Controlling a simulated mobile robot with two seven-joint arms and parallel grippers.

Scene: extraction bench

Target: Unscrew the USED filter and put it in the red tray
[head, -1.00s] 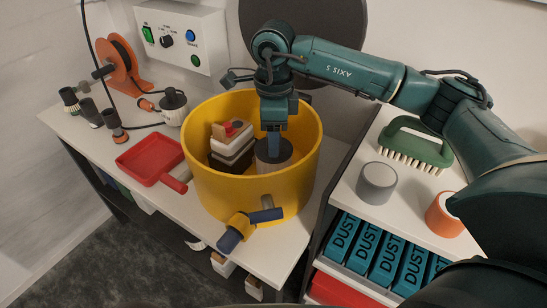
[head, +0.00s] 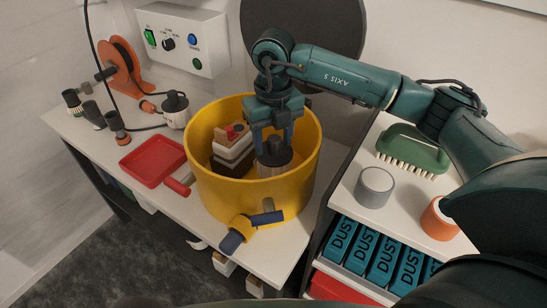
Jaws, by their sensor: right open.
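My right gripper (head: 275,136) is open inside the yellow tub (head: 240,193), pointing down over a dark-topped cylindrical filter (head: 273,159). Its fingers stand on either side of the knob on the filter's top; I cannot tell whether they touch it. The filter stands upright in the tub, and its lower part is partly hidden by the tub wall. No label reading USED can be made out. The red tray (head: 150,161) lies empty on the bench left of the tub. My left gripper is not in view.
A stacked block with a red knob (head: 233,146) stands in the tub, left of the filter. A blue-handled valve (head: 250,228) sticks out in front. A grey cylinder (head: 374,187), an orange roll (head: 438,218) and a green brush (head: 413,149) occupy the right shelf.

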